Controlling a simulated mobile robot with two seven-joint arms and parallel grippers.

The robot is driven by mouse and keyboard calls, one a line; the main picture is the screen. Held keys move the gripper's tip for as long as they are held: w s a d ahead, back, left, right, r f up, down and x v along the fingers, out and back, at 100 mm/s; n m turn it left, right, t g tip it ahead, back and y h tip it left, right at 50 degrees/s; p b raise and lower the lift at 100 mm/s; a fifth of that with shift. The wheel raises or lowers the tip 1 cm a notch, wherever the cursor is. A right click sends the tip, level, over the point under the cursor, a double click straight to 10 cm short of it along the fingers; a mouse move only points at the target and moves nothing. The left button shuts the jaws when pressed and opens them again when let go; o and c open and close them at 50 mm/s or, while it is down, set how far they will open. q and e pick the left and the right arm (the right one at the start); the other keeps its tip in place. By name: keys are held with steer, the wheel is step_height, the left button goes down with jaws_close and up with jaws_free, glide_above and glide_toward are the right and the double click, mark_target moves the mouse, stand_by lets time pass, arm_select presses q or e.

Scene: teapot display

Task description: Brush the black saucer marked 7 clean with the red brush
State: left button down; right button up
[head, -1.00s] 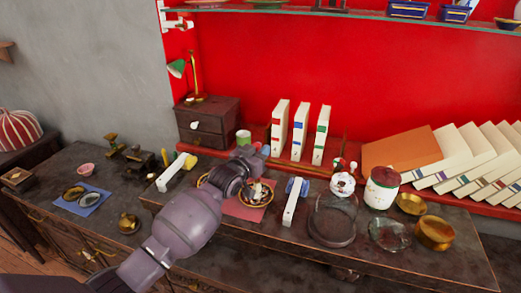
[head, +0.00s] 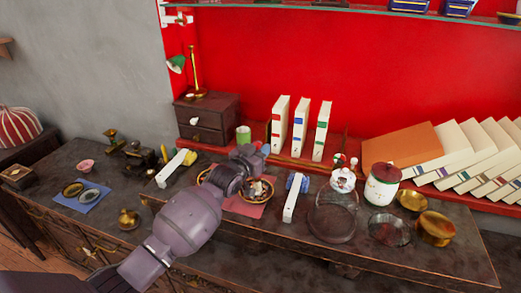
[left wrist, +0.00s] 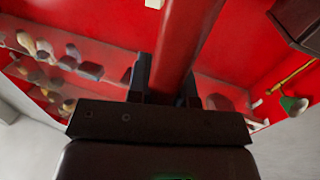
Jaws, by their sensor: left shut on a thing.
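My left gripper (head: 252,158) is over the back of the display bench, above a pinkish-red mat (head: 238,206). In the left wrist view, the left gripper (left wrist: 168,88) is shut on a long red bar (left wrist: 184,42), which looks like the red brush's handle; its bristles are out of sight. A dark saucer with a gold rim (head: 262,198) lies on the mat with pale bits in it, just below my gripper. Another gold-rimmed saucer (head: 203,177) shows left of my wrist, partly hidden. No number is legible on either. My right gripper is not in view.
White-handled brushes with yellow (head: 172,170) and blue (head: 290,206) heads lie either side of the mat. A green cup (head: 243,134), upright books (head: 300,125) and a small drawer chest (head: 207,118) stand behind. Glass dishes (head: 335,219) and a red-lidded jar (head: 382,190) stand right.

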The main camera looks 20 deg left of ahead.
arm_select(q)
steer(key=shift+f, duration=0.4)
steer(key=shift+f+b, duration=0.2)
steer(key=shift+b, duration=0.1)
steer(key=shift+f, duration=0.4)
steer(key=shift+w, duration=0.1)
